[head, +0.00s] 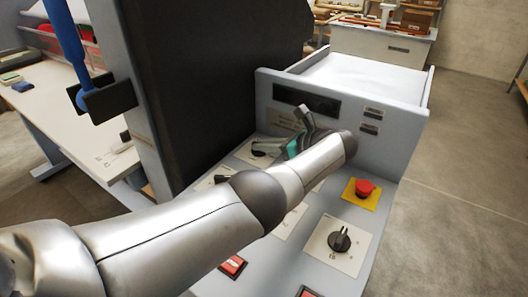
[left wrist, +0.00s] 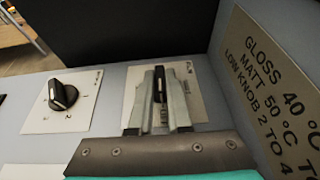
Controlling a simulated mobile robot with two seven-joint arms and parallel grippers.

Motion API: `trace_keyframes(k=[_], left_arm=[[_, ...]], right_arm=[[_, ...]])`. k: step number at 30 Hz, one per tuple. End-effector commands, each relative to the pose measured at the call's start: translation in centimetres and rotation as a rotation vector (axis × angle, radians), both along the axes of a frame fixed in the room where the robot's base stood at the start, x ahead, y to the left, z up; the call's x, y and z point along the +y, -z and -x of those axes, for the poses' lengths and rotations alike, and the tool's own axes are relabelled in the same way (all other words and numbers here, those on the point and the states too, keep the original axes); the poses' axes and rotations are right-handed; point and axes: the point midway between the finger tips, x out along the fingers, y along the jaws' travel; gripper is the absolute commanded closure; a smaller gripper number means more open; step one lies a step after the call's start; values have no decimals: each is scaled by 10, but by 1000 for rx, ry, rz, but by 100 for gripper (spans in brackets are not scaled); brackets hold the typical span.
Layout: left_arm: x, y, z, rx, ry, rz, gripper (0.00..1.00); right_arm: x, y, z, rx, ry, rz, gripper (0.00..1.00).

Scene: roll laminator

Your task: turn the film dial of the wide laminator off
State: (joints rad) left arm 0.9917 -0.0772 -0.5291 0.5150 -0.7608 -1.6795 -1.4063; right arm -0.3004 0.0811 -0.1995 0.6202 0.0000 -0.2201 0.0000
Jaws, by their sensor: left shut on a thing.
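The wide laminator's grey control panel (head: 300,235) carries several black dials on white plates. My left gripper (left wrist: 160,90) is shut on a black dial (left wrist: 160,76) whose pointer stands about straight up in the left wrist view, one finger on each side. In the head view my left gripper (head: 274,147) is at the panel's far left part, partly hidden by my wrist. A second dial (left wrist: 63,95) stands free to its left, its pointer tilted. A third dial (head: 340,240) is near the right front. The label on the held dial is too small to read. My right gripper is not in view.
A red stop button (head: 365,188) on a yellow plate and a red switch (head: 232,265) are on the panel. A lettered sign (left wrist: 270,80) stands close right of the gripper. A dark upright body (head: 210,70) rises at the left. The floor at right is clear.

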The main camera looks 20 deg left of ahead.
Motion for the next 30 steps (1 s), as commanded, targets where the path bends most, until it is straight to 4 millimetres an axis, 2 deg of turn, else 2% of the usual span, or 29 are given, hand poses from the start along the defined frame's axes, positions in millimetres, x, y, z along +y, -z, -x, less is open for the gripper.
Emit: trace_keyframes(k=[4, 17, 18, 24, 26, 30], left_arm=[[1, 0, 0, 0, -16, -3, 100], [2, 0, 0, 1, -21, -3, 100], [2, -1, 0, 1, -21, -3, 83], [1, 0, 0, 0, -20, -2, 60], [1, 0, 0, 0, -20, -2, 54], [1, 0, 0, 0, -19, -1, 54]], right_arm=[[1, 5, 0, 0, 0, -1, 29], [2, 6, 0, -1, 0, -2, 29], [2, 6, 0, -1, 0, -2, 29], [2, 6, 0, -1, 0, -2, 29], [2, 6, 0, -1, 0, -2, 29], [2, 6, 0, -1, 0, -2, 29]])
